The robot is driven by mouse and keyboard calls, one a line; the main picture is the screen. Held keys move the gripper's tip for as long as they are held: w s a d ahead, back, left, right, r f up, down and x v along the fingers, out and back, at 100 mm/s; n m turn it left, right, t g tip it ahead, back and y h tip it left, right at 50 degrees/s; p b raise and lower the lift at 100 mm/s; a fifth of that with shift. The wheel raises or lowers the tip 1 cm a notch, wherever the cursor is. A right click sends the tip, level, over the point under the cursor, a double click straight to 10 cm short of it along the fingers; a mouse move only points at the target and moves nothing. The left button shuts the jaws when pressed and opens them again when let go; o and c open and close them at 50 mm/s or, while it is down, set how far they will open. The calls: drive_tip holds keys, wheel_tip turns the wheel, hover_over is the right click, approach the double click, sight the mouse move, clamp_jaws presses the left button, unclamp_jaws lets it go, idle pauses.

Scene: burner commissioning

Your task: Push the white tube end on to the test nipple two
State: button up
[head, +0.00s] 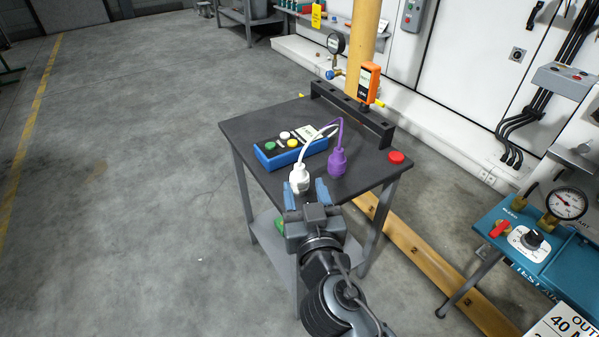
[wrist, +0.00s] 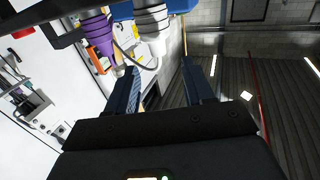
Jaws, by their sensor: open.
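The white tube end (head: 299,181) stands on the dark table near its front edge, with a white tube looping from it towards the blue box. My gripper (head: 305,188) is open right in front of it. In the wrist view, the white tube end (wrist: 152,24) shows beyond the open fingers (wrist: 160,66), towards the top edge; I cannot tell whether they touch it. The purple tube end (head: 338,163) stands to its right, and also shows in the wrist view (wrist: 100,55). Brass fittings (head: 547,220) sit on the teal bench; I cannot make out which is test nipple two.
The blue box (head: 290,149) with coloured buttons lies behind the tube ends. A red button (head: 396,158) is at the table's right corner. A black rail (head: 352,115) with an orange meter (head: 368,83) lines the back. The teal bench (head: 570,250) stands right; open floor lies left.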

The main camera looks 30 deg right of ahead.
sight(300, 171)
drive_tip(key=x, duration=0.7)
drive_tip(key=shift+w+d+f+p, duration=0.15)
drive_tip(key=shift+w+d+p, duration=0.1)
drive_tip(key=shift+p, duration=0.15)
clamp_jaws()
